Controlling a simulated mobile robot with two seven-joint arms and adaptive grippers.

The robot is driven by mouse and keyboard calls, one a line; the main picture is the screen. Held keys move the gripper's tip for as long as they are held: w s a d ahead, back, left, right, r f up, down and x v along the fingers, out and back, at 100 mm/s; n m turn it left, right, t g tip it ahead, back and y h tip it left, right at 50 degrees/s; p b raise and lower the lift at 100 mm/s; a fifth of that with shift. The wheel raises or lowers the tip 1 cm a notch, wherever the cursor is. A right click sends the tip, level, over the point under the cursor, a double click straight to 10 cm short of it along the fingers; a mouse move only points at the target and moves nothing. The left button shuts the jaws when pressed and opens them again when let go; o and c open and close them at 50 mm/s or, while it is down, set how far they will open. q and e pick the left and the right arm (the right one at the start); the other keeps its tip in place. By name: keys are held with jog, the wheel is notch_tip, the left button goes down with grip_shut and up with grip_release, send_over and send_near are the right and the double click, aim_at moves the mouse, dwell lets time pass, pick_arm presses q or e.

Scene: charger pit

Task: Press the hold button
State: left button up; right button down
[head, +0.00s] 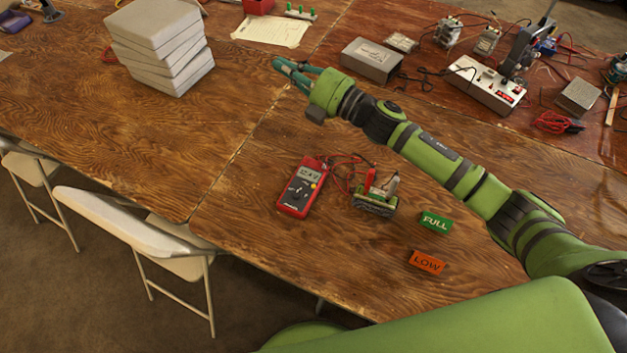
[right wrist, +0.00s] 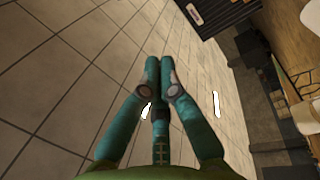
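A red multimeter (head: 300,188) lies face up on the wooden table, left of a small battery device. Its grey display reads about 12.4 V. A small yellow spot, perhaps a button, shows on its right side below the display; any lettering there is too small to read. My right gripper (head: 287,70) has teal fingers and is well beyond the multimeter, above the table near the stacked blocks. In the right wrist view its fingertips (right wrist: 160,66) are together with nothing between them, over a tiled floor. My left gripper is not in view.
A wired battery device (head: 376,194), a green FULL block (head: 435,222) and an orange LOW block (head: 427,262) lie right of the multimeter. Pale stacked blocks (head: 155,40) stand back left. A grey box (head: 371,60) and a power strip (head: 487,85) are behind my arm. The table left of the multimeter is clear.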

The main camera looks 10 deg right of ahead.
jog(key=w+d+f+m+t+h+p, duration=0.1)
jog(key=w+d+f+m+h, duration=0.3)
jog(key=m, duration=0.5)
jog(key=m+g+h+p, duration=0.35)
jog(key=m+g, duration=0.45)
jog(key=m, duration=0.4)
send_over(313, 186)
jog(key=b, duration=0.1)
notch_tip(313, 186, down, 18)
jog(key=shift+s+d+r+h, duration=0.1)
jog(key=shift+s+d+h, duration=0.15)
jog(key=shift+s+d, duration=0.05)
notch_tip(313, 186, down, 7)
jog(key=b, duration=0.7)
jog(key=shift+f+b, duration=0.65)
jog(key=shift+f, duration=0.25)
jog(key=shift+f, duration=0.45)
